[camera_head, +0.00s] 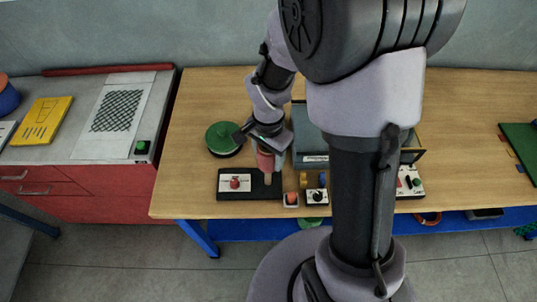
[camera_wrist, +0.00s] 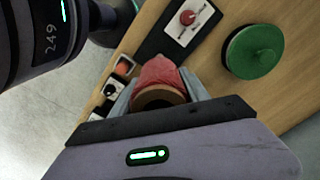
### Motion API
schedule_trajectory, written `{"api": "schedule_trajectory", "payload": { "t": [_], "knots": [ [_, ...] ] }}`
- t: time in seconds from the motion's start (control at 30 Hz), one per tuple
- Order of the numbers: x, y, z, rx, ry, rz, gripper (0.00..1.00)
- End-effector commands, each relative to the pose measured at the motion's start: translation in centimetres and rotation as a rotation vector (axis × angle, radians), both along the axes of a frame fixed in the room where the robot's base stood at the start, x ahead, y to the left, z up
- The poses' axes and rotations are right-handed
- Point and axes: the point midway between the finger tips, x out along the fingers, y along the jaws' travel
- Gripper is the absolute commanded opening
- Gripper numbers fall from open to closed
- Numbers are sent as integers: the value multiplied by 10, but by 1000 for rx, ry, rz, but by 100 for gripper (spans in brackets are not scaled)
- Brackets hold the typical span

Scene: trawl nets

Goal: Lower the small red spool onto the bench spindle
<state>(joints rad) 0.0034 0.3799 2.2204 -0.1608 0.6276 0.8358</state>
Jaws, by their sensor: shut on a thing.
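The small red spool (camera_head: 265,160) is between the fingers of my gripper (camera_head: 268,150), which is shut on it. In the wrist view the spool's red body (camera_wrist: 160,72) shows between the fingers, with a brown round end (camera_wrist: 158,98) towards the camera. The spool is over the right part of this base. The spindle cannot be made out clearly; a short brown piece (camera_head: 268,179) shows under the spool. I cannot tell whether they touch.
A green round-topped thing (camera_head: 222,137) stands left of my gripper. A grey box (camera_head: 310,150) is close on the right. Small cards with an orange ball (camera_head: 291,199) and a black knob (camera_head: 317,196) sit at the front edge. The wooden bench (camera_head: 185,150) is clear at left.

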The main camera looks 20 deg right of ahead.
Motion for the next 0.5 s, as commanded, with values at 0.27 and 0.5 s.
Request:
{"api": "schedule_trajectory", "payload": {
  "t": [0.27,0.5],
  "knots": [
    [0,0,-11,0,0,0,8],
    [0,0,-20,0,0,0,8]
  ]
}}
